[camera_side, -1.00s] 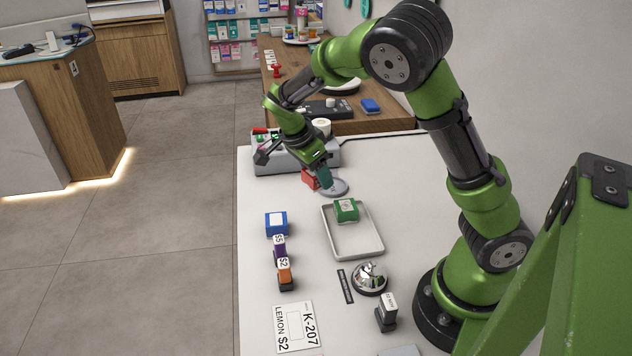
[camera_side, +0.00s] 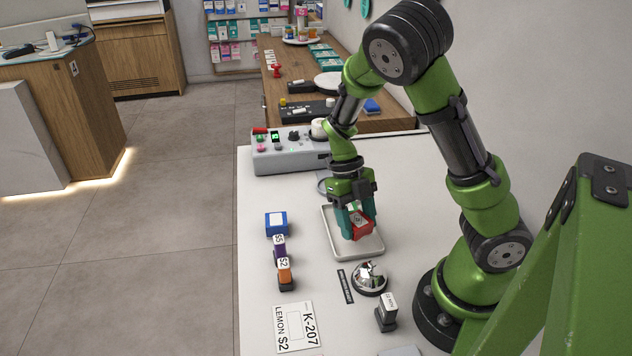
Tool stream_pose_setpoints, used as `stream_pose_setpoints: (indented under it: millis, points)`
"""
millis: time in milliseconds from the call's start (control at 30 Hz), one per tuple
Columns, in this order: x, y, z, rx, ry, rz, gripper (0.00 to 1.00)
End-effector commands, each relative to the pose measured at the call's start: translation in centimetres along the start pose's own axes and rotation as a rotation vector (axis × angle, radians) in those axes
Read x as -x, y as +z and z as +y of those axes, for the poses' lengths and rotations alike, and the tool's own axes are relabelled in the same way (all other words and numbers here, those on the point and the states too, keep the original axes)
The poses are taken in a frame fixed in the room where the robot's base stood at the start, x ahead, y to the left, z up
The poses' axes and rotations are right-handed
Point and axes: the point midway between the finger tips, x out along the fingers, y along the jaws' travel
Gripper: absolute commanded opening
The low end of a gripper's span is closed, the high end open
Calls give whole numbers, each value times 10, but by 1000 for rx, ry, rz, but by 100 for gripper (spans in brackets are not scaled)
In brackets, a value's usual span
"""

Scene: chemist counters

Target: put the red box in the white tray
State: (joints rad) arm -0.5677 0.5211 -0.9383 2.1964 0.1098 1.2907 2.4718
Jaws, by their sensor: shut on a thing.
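My gripper (camera_side: 356,226) is over the white tray and shut on the red box (camera_side: 362,229), which sits between its teal fingers. The white tray (camera_side: 362,251) lies on the white counter. The red box is within the tray's outline; I cannot tell whether it touches the tray floor.
A blue box (camera_side: 276,224), a purple box (camera_side: 279,246) and an orange box (camera_side: 285,275) stand left of the tray. A silver bell (camera_side: 370,279) stands in front of it. A grey control panel (camera_side: 288,155) is at the back.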

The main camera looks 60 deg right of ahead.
Motion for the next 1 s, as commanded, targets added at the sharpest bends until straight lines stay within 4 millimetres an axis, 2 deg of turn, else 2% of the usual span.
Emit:
stream_pose_setpoints:
  millis: [200, 600, 633, 700, 1000]
  points:
    - [-27, 11, -1, -1, -3, 3, 26]
    - [-33, 14, 0, 1, -2, 0, 26]
    - [-33, 14, 0, 1, -2, 0, 59]
    - [-33, 14, 0, 2, -2, 0, 68]
    - [-31, 13, 0, 2, -1, -1, 68]
